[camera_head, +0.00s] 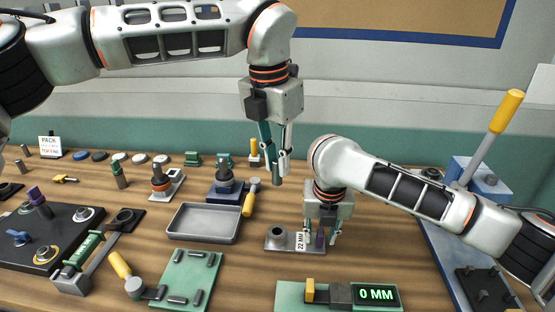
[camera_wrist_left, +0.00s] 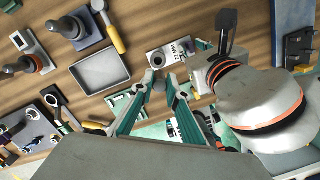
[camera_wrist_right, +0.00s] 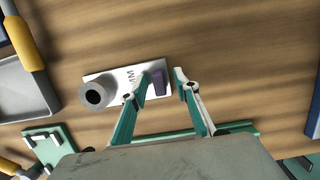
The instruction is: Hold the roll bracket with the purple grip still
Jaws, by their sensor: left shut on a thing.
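The roll bracket (camera_head: 281,246) is a flat grey plate with a short hollow cylinder, a "22 MM" label and an upright purple grip (camera_head: 320,239). It lies on the table in front of my right gripper's arm. In the right wrist view the purple grip (camera_wrist_right: 158,82) stands between the fingertips of my right gripper (camera_wrist_right: 161,78), which is open with gaps beside the grip. My left gripper (camera_head: 277,160) is raised above the table behind the bracket. It is shut on a small grey-green cylinder (camera_head: 277,176), partly hidden by the fingers in the left wrist view (camera_wrist_left: 160,86).
A grey tray (camera_head: 204,222) and a yellow-handled tool (camera_head: 250,203) stand left of the bracket. A green base with a "0 MM" display (camera_head: 376,295) lies in front. A blue lever press (camera_head: 480,180) is at the right. Bare table lies between the bracket and press.

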